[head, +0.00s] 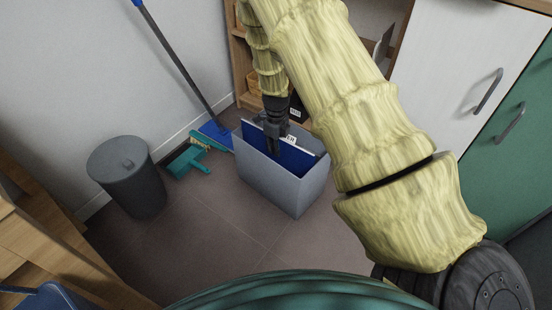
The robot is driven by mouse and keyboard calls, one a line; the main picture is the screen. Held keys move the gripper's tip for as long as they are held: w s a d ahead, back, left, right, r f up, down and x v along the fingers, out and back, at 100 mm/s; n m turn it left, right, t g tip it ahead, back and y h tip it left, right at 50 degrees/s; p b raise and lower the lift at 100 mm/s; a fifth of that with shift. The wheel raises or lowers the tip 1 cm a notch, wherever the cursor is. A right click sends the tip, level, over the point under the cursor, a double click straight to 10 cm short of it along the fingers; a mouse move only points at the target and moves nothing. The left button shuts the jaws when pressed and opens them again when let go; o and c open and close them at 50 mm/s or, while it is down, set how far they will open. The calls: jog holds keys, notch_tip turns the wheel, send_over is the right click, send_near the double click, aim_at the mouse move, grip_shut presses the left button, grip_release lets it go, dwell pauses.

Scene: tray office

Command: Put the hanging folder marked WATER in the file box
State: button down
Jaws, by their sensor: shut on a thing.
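The file box (277,186) is a grey-blue open-topped box standing on the floor at the middle of the head view. My gripper (274,139) is over the box's opening, pointing down, and is shut on a blue hanging folder (292,156). The folder is upright, with its lower part inside the box and hidden by the front wall. It has a white label tab at its top edge, too small to read. Whether the folder touches the box's rims or floor cannot be told.
A dark grey lidded bin (131,178) stands to the left. A teal dustpan (190,169) and a blue mop (214,131) are by the wall, close to the box. A wooden shelf (241,70) is behind. White and green cabinets are at right. Floor in front is clear.

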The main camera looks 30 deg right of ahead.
notch_tip(320, 180, down, 4)
jog(key=shift+f+b, duration=0.2)
jog(key=shift+b, duration=0.85)
jog(key=c, duration=1.4)
grip_release()
jog(key=shift+f, duration=0.1)
notch_tip(320, 180, up, 12)
jog(key=p, duration=0.5)
